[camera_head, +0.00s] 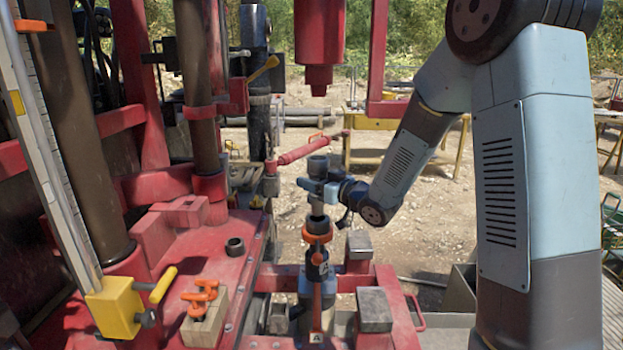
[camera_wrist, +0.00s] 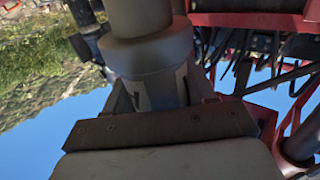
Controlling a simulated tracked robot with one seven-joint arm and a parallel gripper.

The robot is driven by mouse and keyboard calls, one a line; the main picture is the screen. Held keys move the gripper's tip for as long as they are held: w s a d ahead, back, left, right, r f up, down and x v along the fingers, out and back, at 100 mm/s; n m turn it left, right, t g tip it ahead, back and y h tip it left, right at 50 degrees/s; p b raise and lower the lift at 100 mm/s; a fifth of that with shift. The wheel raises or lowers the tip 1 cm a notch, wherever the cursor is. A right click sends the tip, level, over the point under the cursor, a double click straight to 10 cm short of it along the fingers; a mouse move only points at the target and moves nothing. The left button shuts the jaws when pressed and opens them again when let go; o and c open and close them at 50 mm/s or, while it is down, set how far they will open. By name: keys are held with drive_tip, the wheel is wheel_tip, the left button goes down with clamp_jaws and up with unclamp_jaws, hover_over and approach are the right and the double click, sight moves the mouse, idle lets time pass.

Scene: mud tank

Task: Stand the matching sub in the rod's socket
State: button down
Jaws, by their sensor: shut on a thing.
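My gripper (camera_head: 319,187) is shut on a grey stepped cylindrical sub (camera_head: 319,166), which stands upright with its wider top above the jaws. The narrower lower part shows below the jaws, directly over the rod's socket (camera_head: 318,225). The rod's top end is grey and stands upright above an orange collar (camera_head: 317,237). Whether the sub's lower end is inside the socket or just above it, I cannot tell. In the wrist view the sub (camera_wrist: 150,50) fills the upper middle, close against my gripper; the socket is not visible there.
A dark ring (camera_head: 235,246) lies on the red deck at left. A red tool joint (camera_head: 319,75) hangs above the rod. A red arm (camera_head: 299,152) reaches in behind the sub. Grey blocks (camera_head: 374,309) stand right of the rod.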

sight(313, 199)
drive_tip(key=shift+f, duration=1.9)
drive_tip(key=shift+s+f, duration=0.1)
drive_tip(key=shift+f, duration=0.75)
idle(0.3)
drive_tip(key=shift+c, duration=1.4)
unclamp_jaws()
drive_tip(key=shift+f, duration=0.1)
